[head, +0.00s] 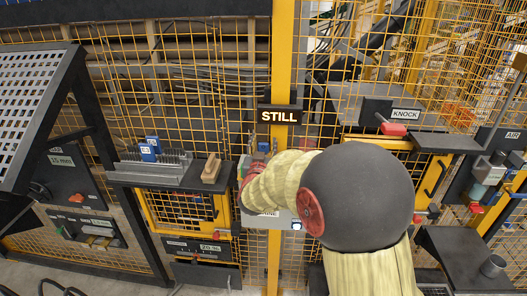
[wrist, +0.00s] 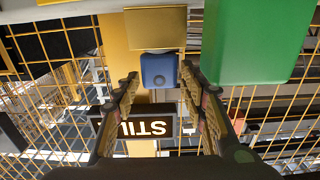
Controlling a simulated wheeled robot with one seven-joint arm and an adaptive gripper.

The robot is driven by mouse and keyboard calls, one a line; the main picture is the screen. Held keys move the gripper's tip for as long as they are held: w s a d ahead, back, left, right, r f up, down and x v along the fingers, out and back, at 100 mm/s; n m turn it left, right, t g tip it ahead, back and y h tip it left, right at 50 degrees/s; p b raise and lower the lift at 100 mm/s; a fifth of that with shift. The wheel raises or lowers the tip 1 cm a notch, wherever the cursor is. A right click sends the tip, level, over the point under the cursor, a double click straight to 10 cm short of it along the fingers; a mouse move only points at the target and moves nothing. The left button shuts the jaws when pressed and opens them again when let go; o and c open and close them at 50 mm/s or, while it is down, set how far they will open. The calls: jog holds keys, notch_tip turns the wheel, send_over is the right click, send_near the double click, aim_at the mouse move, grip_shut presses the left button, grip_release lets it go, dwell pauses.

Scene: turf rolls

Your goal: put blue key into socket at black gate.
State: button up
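In the wrist view a blue block (wrist: 158,70), which looks like a blue key, is at the tips of my gripper (wrist: 159,80), against yellow and tan surfaces. My fingers are apart on either side of it, with narrow gaps; no contact is clear. In the head view my arm hides most of my gripper, near a grey box (head: 283,220) on the yellow post. A blue piece (head: 263,147) shows just below the STILL sign there. Another blue piece with a label (head: 150,148) stands on the rack at left. I cannot tell which gate is the black one.
A green block (wrist: 258,40) is close beside my right finger in the wrist view. The STILL sign (head: 279,115) is on the post above my gripper. A wooden block (head: 211,168) lies on the black shelf (head: 190,182). A KNOCK panel (head: 390,112) is at right. Yellow mesh fences the back.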

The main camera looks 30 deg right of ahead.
jog(key=c, duration=1)
